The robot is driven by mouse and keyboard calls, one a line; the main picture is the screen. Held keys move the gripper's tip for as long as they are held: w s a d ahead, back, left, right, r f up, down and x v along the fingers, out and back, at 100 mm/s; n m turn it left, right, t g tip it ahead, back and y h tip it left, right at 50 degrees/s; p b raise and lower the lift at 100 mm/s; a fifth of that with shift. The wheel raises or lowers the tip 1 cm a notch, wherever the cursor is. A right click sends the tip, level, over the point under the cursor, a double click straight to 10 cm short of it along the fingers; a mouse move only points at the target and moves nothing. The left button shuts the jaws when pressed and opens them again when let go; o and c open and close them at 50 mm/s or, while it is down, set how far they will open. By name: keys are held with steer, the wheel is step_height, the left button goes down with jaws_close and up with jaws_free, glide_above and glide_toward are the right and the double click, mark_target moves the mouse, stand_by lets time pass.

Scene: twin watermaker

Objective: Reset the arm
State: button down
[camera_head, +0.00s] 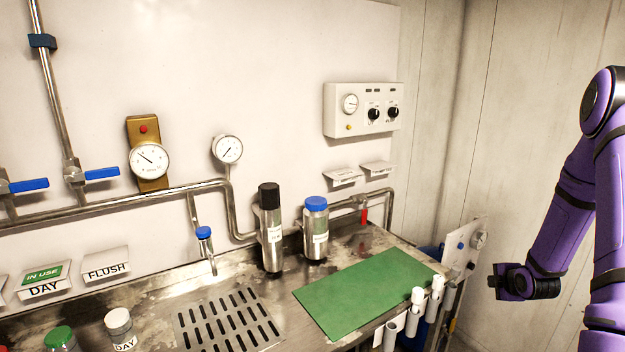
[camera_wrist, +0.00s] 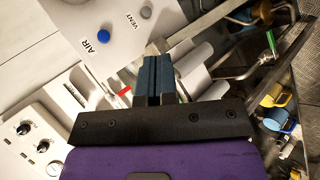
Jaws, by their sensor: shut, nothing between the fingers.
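My purple arm (camera_head: 565,215) is raised at the right of the head view, bent with its forearm hanging down. Its dark end, my gripper (camera_head: 499,283), is in the air to the right of the steel counter (camera_head: 150,285). In the wrist view my gripper (camera_wrist: 153,66) has its two blue-grey fingers together with nothing between them. No object is held. Beyond the fingers, the wrist view shows a white panel (camera_wrist: 130,15) marked AIR and VENT with a blue button. I cannot tell the exact gap between fingers and panel.
A green mat (camera_head: 365,290), a black-capped cylinder (camera_head: 271,230) and a blue-capped cylinder (camera_head: 316,230) are on the counter. White tubes (camera_head: 412,312) line its right edge.

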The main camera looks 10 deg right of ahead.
steer(key=s+a+r+m+g, duration=0.1)
steer(key=s+a+r+m, duration=0.15)
steer(key=a+r, duration=0.5)
steer(key=s+a+r+m+g, duration=0.1)
steer(key=a+r+m, duration=0.25)
steer(key=r, duration=0.75)
steer(key=s+a+r+m+g, duration=0.1)
steer(key=s+a+r+m, duration=0.1)
steer(key=a+r, duration=0.6)
steer(key=s+a+r+m+y, duration=0.1)
steer(key=s+a+r+m, duration=0.2)
steer(key=s, duration=0.8)
steer(key=s+a+r+m+g+y, duration=0.1)
steer(key=s+a+r+m, duration=0.3)
steer(key=s+a+r, duration=0.3)
steer(key=s+a, duration=0.4)
steer(key=shift+s+r+g, duration=0.15)
steer(key=shift+s+g, duration=0.15)
steer(key=shift+s, duration=0.05)
steer(key=shift+w, duration=0.15)
